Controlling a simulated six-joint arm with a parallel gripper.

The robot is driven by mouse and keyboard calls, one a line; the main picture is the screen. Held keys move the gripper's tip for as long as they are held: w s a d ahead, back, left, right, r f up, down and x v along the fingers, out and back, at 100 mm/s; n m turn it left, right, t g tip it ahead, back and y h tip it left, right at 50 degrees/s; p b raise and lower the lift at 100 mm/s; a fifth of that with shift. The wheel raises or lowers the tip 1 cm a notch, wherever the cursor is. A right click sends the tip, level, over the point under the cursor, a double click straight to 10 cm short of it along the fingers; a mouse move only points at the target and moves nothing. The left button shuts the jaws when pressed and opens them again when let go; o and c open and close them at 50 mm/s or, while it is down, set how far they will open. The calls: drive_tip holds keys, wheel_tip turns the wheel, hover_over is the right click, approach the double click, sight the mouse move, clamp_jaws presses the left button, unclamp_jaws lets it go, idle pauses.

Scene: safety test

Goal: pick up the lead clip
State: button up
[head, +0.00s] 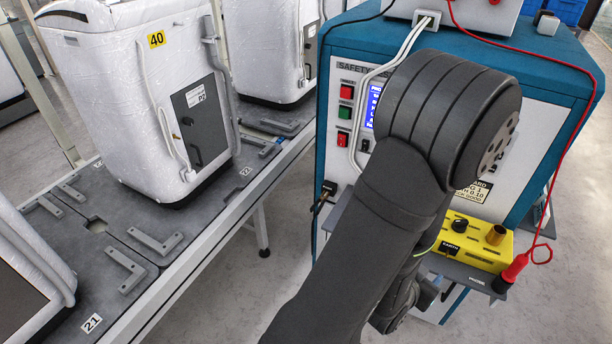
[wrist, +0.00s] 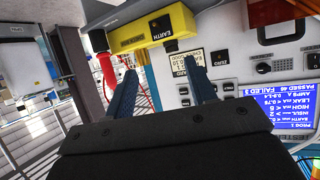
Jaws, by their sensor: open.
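A small black clip (head: 326,190), which looks like the lead clip, sits at the left side of the teal tester in the head view, by a grey bracket. A black lead runs down the tester's left side towards it. I cannot make it out in the wrist view. My gripper (wrist: 162,67) shows in the wrist view with its two blue fingers apart and nothing between them. It points towards the tester's front, just below the yellow box. In the head view my own arm hides the fingers, and the gripper is to the right of the clip.
The yellow EARTH box (head: 478,240) sits on a grey shelf and also shows in the wrist view (wrist: 150,28). The tester (head: 340,75) stands behind my arm. A conveyor (head: 95,235) with wrapped white units is at left.

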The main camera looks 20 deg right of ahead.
drive_tip(key=w+a+f+y, duration=0.1)
drive_tip(key=w+y, duration=0.1)
drive_tip(key=w, duration=0.5)
drive_tip(key=w+a+f+n+y, duration=0.1)
drive_tip(key=w+y, duration=0.1)
drive_tip(key=w, duration=0.5)
drive_tip(key=w+a+f+n+t+y, duration=0.1)
drive_tip(key=w+y, duration=0.1)
drive_tip(key=w, duration=0.6)
drive_tip(key=w+a+n+g+y, duration=0.1)
drive_tip(key=w+a+y, duration=0.1)
drive_tip(key=w+a, duration=0.45)
drive_tip(key=g, duration=0.2)
approach(319, 202)
drive_tip(key=shift+w+d+f+n, duration=0.15)
drive_tip(key=shift+w+f+n, duration=0.05)
drive_tip(key=shift+f, duration=0.35)
drive_tip(key=shift+w+d+f+n, duration=0.1)
drive_tip(key=shift+w+f+n, duration=0.1)
drive_tip(key=shift+f, duration=0.35)
drive_tip(key=shift+x, duration=3.1)
drive_tip(key=shift+d, duration=0.15)
drive_tip(key=shift+r, duration=0.1)
drive_tip(key=c, duration=0.9)
